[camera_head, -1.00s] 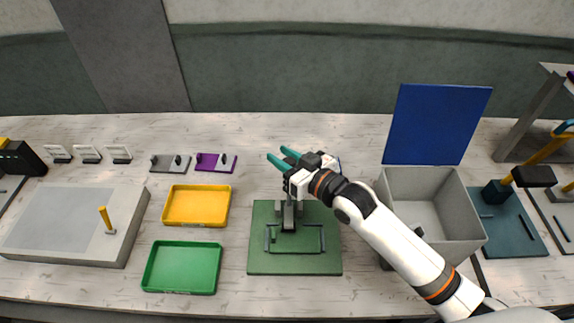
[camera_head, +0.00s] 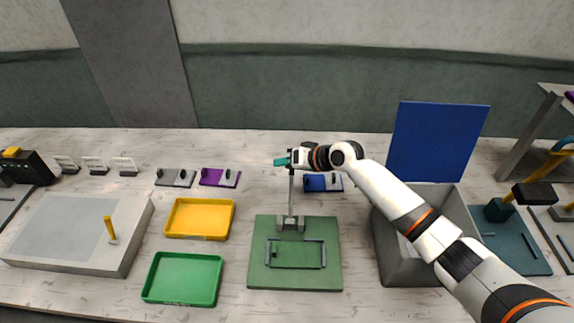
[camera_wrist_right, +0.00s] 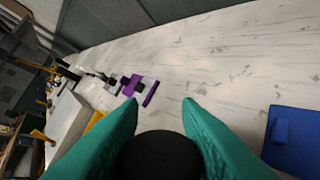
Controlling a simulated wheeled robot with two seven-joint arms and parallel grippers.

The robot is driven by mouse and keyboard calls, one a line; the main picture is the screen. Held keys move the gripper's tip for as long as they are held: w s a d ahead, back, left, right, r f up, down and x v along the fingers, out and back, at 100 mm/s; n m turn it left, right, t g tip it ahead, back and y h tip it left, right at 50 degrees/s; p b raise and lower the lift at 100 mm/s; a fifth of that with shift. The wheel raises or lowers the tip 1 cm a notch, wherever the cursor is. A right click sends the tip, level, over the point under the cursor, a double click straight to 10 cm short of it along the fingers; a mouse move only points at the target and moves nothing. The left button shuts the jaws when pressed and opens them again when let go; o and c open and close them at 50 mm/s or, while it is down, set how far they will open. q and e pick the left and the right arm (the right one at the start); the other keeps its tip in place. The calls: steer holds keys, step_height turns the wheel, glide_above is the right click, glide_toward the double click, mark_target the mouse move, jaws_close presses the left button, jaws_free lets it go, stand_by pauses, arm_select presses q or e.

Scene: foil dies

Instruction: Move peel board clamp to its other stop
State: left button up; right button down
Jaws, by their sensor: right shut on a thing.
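The green peel board (camera_head: 258,275) lies on the table with a dark rectangular outline on its top. Its clamp has a grey base (camera_head: 290,225) at the board's far edge and a thin grey lever (camera_head: 291,197) that stands about upright. My right gripper (camera_head: 281,162) is at the lever's top end, with its teal fingers pointing left. In the right wrist view the fingers (camera_wrist_right: 160,112) are shut on the black, rounded end of the clamp handle (camera_wrist_right: 160,157). The gripper hides the handle in the head view. My left gripper is not in view.
A yellow tray (camera_head: 200,235) and a green tray (camera_head: 150,296) stand left of the board. A grey bin (camera_head: 392,262) with a raised blue lid (camera_head: 438,143) stands at the right. A blue plate (camera_head: 316,184) lies behind the board; purple (camera_head: 211,181) and grey plates lie farther left.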

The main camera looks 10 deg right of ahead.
steer(key=shift+w+f, duration=0.1)
steer(key=shift+f, duration=0.25)
steer(key=c, duration=1.1)
jaws_free()
steer(key=shift+o, duration=0.2)
steer(key=shift+w, duration=0.1)
steer(key=shift+d, duration=0.1)
steer(key=b+v, duration=0.2)
steer(key=v, duration=1)
steer(key=shift+w, duration=0.1)
